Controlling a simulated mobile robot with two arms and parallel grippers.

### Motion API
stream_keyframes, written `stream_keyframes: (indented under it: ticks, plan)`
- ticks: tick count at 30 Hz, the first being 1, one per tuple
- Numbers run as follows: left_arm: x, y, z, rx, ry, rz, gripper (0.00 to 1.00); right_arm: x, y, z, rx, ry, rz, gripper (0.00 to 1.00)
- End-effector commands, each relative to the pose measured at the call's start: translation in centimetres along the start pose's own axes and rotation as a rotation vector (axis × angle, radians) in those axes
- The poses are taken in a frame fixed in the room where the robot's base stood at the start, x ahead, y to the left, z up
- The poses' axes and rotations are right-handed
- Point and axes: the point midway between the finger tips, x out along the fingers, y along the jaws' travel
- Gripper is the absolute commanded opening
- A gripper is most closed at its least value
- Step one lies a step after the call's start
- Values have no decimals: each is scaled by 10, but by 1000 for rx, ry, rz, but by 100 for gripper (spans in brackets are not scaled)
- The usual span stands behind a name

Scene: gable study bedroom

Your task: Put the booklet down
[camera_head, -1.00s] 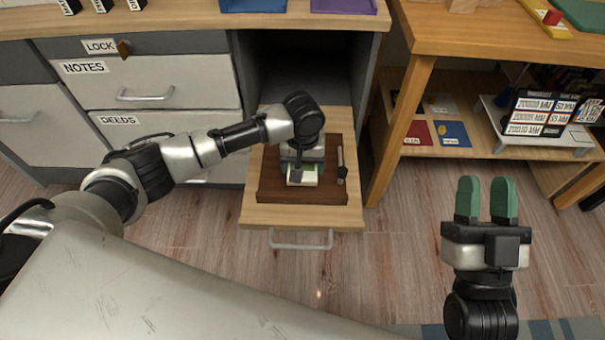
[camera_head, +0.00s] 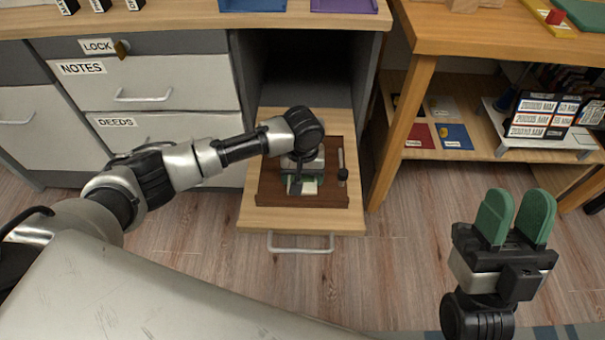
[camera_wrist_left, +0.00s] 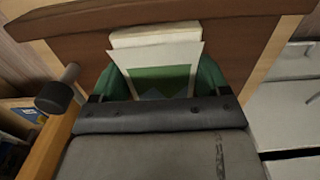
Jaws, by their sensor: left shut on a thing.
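My left gripper (camera_head: 302,183) reaches down over a brown wooden tray (camera_head: 272,199) on the pulled-out board. In the left wrist view its green fingers (camera_wrist_left: 162,80) are shut on the booklet (camera_wrist_left: 160,58), which has a pale border and a green picture. A thicker cream block or stack (camera_wrist_left: 150,36) shows just behind the booklet; I cannot tell whether they touch. In the head view the gripper hides most of the booklet. My right gripper (camera_head: 517,212) is open and empty, above the floor at the right.
A thin rod with a dark knob (camera_head: 342,174) stands at the tray's right side. The pulled-out board (camera_head: 255,215) has a metal handle (camera_head: 300,249) in front. Closed drawers are on the left. A wooden table (camera_head: 500,28) with a lower shelf is on the right.

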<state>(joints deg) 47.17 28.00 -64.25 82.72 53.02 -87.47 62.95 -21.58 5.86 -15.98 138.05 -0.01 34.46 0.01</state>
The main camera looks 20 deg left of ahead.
Motion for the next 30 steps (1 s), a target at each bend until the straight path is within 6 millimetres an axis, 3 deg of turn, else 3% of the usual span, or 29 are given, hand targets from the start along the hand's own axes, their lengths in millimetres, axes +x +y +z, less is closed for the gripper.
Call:
stream_keyframes:
  ticks: [1, 2, 6, 18, 30]
  plan:
    - [0, 0, 0, 0, 0, 0, 51, 1, 0, 1, -1, -14, 1, 37]
    - [1, 0, 0, 0, 0, 0, 79, 0, 0, 2, -1, -19, 1, 37]
    - [1, 0, 0, 0, 0, 0, 100, 0, 0, 2, -1, -17, 1, 37]
    - [-6, 0, 0, -1, 0, 0, 100, 1, 0, 0, -1, -4, 1, 37]
    - [-42, 0, 0, -1, 0, 1, 100, -4, 9, 51, -23, -436, 15, 37]
